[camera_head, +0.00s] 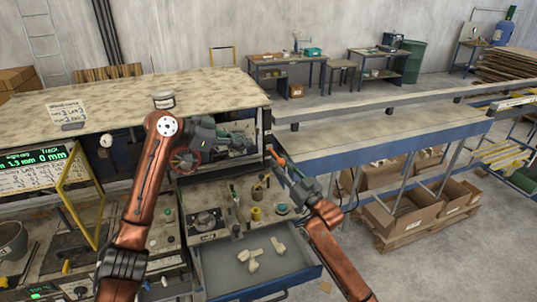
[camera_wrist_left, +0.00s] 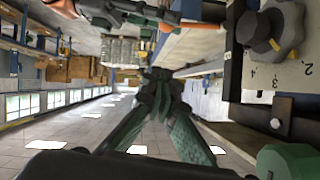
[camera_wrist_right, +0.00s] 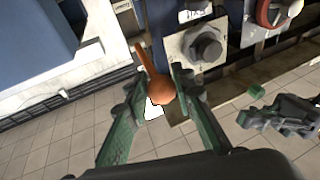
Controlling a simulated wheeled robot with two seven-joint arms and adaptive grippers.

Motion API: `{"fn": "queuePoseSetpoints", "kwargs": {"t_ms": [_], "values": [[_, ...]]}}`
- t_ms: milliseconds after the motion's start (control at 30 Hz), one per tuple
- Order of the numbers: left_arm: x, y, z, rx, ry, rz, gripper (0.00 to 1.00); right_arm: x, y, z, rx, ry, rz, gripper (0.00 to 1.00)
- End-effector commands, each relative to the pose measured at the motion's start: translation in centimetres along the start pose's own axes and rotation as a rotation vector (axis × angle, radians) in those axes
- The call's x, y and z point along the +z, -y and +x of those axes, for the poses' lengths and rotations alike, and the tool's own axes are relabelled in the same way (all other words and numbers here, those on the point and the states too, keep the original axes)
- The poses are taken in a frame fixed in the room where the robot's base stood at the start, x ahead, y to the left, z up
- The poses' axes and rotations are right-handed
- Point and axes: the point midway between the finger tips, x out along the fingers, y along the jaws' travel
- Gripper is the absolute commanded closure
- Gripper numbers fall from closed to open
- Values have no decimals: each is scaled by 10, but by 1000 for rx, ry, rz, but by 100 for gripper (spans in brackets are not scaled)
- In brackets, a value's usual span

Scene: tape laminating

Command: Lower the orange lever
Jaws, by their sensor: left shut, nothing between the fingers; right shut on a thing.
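The orange lever, a thin arm with a round orange knob (camera_wrist_right: 162,90), shows in the right wrist view between the two fingers of my right gripper (camera_wrist_right: 168,88). The fingers are shut on the knob, and the arm of the lever slants up and left from it. In the head view the orange lever (camera_head: 270,149) shows small at the right edge of the machine, with my right gripper (camera_head: 281,163) on it. My left gripper (camera_wrist_left: 157,78) is shut and empty in the left wrist view. In the head view its wrist is in front of the machine's opening, and its fingertips are hard to make out.
A grey dial (camera_wrist_left: 265,30) with a numbered scale is close to my left gripper. An open drawer (camera_head: 285,287) with several pale pieces is below the arms. A long blue-edged table (camera_head: 370,138) runs right of the machine, with cardboard boxes (camera_head: 405,215) beneath.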

Motion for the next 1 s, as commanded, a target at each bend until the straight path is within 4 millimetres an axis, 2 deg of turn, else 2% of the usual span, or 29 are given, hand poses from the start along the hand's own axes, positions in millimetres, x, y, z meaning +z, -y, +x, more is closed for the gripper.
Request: {"fn": "queuePoseSetpoints", "kwargs": {"t_ms": [167, 600, 700, 1000], "values": [[2, -2, 21, 7, 2, 0, 100, -2, -1, 1, 1, -3, -1, 100], [3, -2, 106, 5, 2, -1, 100, -3, -1, 1, 1, -4, -1, 100], [17, -2, 116, 5, 3, -2, 100, -3, -1, 1, 1, -4, -1, 100], [31, -1, 130, 4, 2, 0, 100, -3, -1, 1, 1, -4, -2, 100]]}}
